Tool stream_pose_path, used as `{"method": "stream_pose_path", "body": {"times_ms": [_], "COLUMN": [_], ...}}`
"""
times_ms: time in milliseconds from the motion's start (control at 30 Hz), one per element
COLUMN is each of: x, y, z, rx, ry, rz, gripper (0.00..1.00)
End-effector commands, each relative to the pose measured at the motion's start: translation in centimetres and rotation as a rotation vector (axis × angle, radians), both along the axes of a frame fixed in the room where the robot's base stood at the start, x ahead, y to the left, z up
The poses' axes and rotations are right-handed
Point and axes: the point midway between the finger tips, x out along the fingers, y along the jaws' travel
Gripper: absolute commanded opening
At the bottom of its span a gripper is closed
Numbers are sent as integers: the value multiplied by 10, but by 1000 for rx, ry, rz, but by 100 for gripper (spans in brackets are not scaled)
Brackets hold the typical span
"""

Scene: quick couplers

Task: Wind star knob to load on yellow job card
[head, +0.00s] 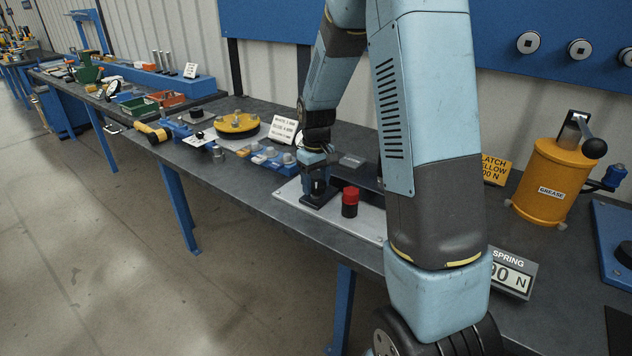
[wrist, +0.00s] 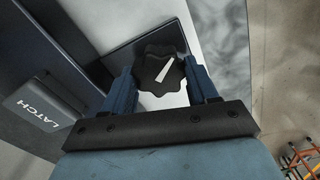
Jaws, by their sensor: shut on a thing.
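The black star knob (wrist: 158,73) with a white pointer line shows in the wrist view. My gripper (wrist: 163,78) is shut on it, one blue finger on each side. In the head view my gripper (head: 317,180) points down at a black base (head: 320,199) on a light plate (head: 290,192), and the knob is mostly hidden there. A yellow card (head: 495,169) reads "LATCH", "YELLOW" and a number in N, partly hidden behind my arm. A spring display (head: 512,275) shows "90 N" with its left digits possibly hidden by my arm.
A red-and-black cylinder (head: 350,202) stands close right of my gripper. A grey block marked LATCH (wrist: 45,108) shows in the wrist view. A yellow grease pot (head: 548,180) stands at right. A white card (head: 284,130) and yellow disc (head: 237,123) are at left.

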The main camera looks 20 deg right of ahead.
Motion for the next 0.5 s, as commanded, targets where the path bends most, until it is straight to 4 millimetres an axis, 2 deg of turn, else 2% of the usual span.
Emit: {"method": "stream_pose_path", "body": {"times_ms": [33,167,500], "x": [0,0,1], "y": [-1,-1,-1], "z": [0,0,0], "rx": [-1,-1,-1], "ry": [-1,-1,-1], "rz": [-1,-1,-138], "gripper": [40,28,28]}}
